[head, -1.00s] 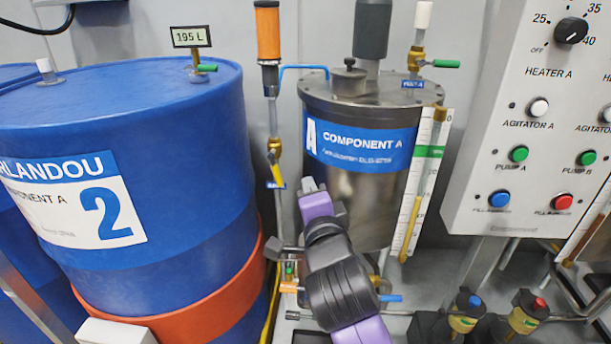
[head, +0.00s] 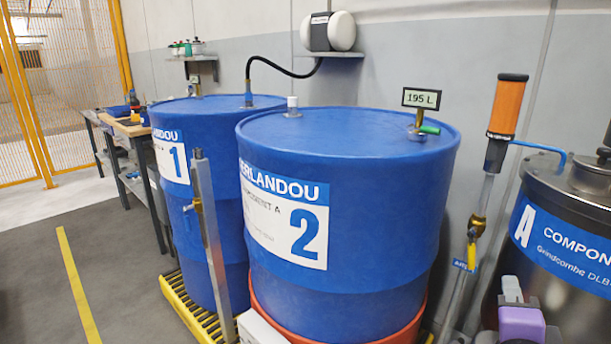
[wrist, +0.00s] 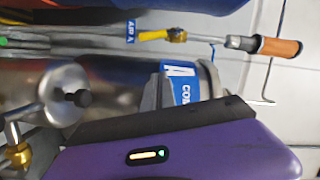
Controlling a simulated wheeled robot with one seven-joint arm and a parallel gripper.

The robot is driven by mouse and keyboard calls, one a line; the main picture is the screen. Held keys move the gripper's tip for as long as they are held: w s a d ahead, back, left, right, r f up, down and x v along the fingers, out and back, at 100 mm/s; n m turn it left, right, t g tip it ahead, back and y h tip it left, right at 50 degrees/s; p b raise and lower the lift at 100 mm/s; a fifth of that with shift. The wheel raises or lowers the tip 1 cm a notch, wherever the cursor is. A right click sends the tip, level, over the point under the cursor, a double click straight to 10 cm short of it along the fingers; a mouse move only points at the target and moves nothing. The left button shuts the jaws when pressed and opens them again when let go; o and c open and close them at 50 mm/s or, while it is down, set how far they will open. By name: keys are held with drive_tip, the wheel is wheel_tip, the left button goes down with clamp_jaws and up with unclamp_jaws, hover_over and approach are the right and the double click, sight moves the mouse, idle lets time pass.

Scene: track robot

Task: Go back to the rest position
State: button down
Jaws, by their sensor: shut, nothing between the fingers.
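My gripper (head: 511,289) shows at the lower right edge of the head view, with grey fingers above a purple arm part. It is in front of the steel Component A tank (head: 575,245) and to the right of drum 2. In the wrist view my gripper's grey fingers (wrist: 158,90) rise beyond the purple housing with its small lit indicator, in front of the tank's blue label. The fingers are shut and hold nothing. Most of my arm is out of the head view.
Blue drum 2 (head: 345,180) with a 195 L display (head: 421,98) stands centrally, and drum 1 (head: 200,225) stands behind it on a yellow grating. An orange-handled pipe (head: 507,108) rises beside the tank. Open floor (head: 110,270) lies at left, beyond a grey post.

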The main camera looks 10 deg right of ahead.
drive_tip(key=a+r+n+t+y, duration=0.2)
drive_tip(key=a+n+t+y, duration=0.15)
drive_tip(key=a+n, duration=0.4)
drive_tip(key=s+a+f+n+t+y, duration=0.2)
drive_tip(key=s+a+f+n+y, duration=0.2)
drive_tip(key=s+a+f+n, duration=0.45)
drive_tip(key=s+a+f+n+g+y, duration=0.1)
drive_tip(key=s+f+n+g+y, duration=0.3)
drive_tip(key=s, duration=0.7)
drive_tip(key=s+a+f+n+g+h, duration=0.1)
drive_tip(key=s+f+n, duration=0.1)
drive_tip(key=s+f, duration=0.75)
wheel_tip(320, 180, up, 24)
drive_tip(key=s+p, duration=0.2)
drive_tip(key=p, duration=1.9)
drive_tip(key=shift+r+p, duration=0.25)
drive_tip(key=shift+p, duration=0.05)
